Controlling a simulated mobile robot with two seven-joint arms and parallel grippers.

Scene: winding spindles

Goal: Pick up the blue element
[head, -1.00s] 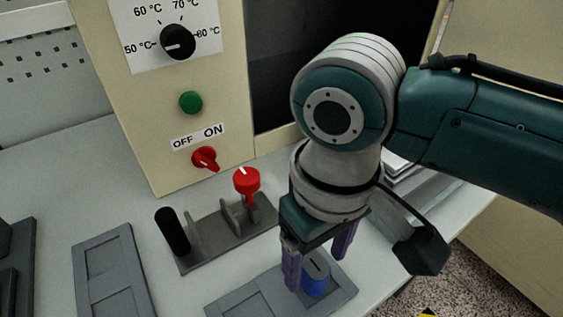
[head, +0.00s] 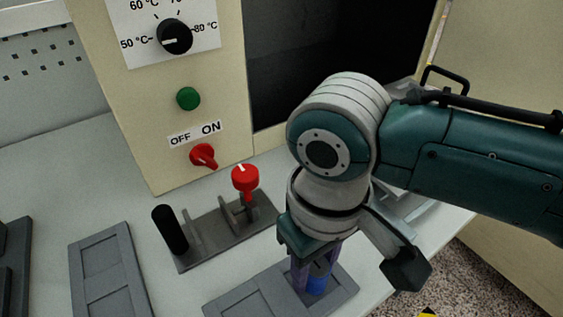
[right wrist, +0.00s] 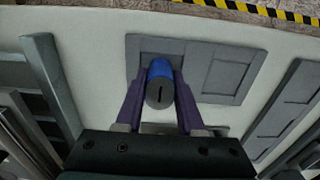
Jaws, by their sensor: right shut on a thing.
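The blue element (head: 317,284) is a short cylinder with a blue body and a grey top marked with a dark slot. It stands upright in the right-hand compartment of a grey tray (head: 248,300). My right gripper (head: 316,272) points down over it, with its purple fingers on both sides. In the right wrist view the right gripper (right wrist: 159,98) is shut on the blue element (right wrist: 160,68), near the grey tray's rim (right wrist: 222,101). The element's lower part is partly hidden by the fingers. My left gripper is not in view.
A fixture with a black handle (head: 170,230) and a red knob (head: 245,178) stands just left of my right gripper. A second grey tray (head: 106,278) lies further left. Behind is a cream panel with a black dial (head: 174,37), green button (head: 188,98) and red switch (head: 203,156).

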